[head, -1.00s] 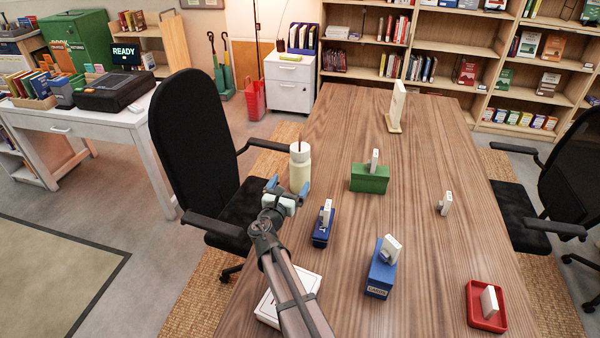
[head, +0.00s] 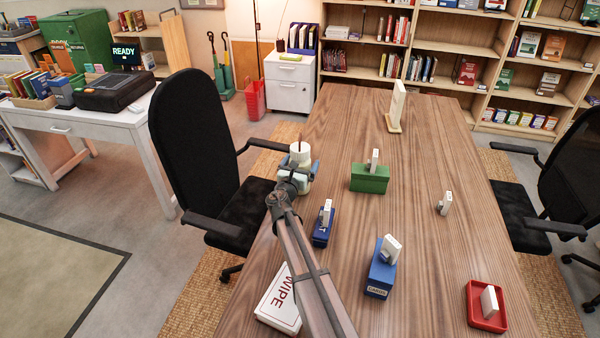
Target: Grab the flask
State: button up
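The flask (head: 300,150) is a pale cream bottle with a thin stick rising from its top. It stands upright near the left edge of the wooden table (head: 424,217). My gripper (head: 300,168) is at the flask, with a finger showing on each side of it. The gripper and wrist hide the flask's lower part. I cannot tell whether the fingers touch it or have closed on it.
A green box (head: 369,180), two blue boxes (head: 321,234) (head: 379,279) and a red tray (head: 486,319) carry white blocks. A white box marked WIPE (head: 276,305) lies beside my arm. A black chair (head: 190,140) stands close on the left.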

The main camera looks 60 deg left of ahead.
jog(key=shift+w+a, duration=0.3)
jog(key=shift+c, duration=0.4)
jog(key=c, duration=1.1)
